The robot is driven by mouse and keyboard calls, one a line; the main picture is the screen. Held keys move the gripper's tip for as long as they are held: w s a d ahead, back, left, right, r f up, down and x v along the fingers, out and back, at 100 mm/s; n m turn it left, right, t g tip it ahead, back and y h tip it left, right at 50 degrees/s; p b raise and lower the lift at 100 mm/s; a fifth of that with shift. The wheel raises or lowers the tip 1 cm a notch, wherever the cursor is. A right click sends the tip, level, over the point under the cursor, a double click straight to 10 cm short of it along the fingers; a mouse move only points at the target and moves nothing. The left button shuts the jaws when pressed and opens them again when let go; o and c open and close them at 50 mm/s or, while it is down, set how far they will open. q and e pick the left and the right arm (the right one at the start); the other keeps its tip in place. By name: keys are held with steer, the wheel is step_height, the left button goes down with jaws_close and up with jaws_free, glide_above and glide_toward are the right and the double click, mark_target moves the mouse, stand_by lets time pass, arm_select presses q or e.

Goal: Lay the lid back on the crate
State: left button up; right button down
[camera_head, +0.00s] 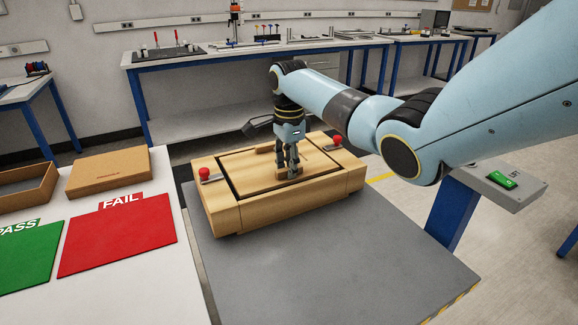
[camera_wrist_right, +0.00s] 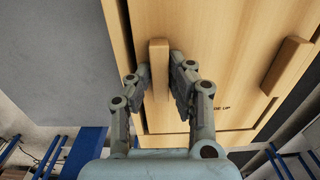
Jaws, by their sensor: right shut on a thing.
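The wooden crate (camera_head: 300,208) stands on the grey table in the head view. Its pale wooden lid (camera_head: 248,174) lies within the crate's rim, with a dark gap along its edges; I cannot tell whether it is fully seated. My right gripper (camera_head: 289,168) points down and is shut on the near wooden handle bar of the lid. In the right wrist view, this handle (camera_wrist_right: 158,60) is between the fingers (camera_wrist_right: 161,78). The lid's second handle (camera_wrist_right: 287,65) is free at the right, beside partly hidden lettering. My left gripper is not in view.
Red-knobbed clamps (camera_head: 205,174) sit on the crate's left and right ends. The grey tabletop (camera_head: 340,260) in front is clear. At left, a white table holds a red FAIL mat (camera_head: 118,240), a green PASS mat (camera_head: 25,262) and cardboard boxes (camera_head: 108,173). A control box (camera_head: 510,188) stands at right.

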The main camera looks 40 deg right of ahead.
steer(key=c, duration=1.2)
jaws_free()
step_height(320, 180, up, 12)
steer(key=shift+r, duration=0.1)
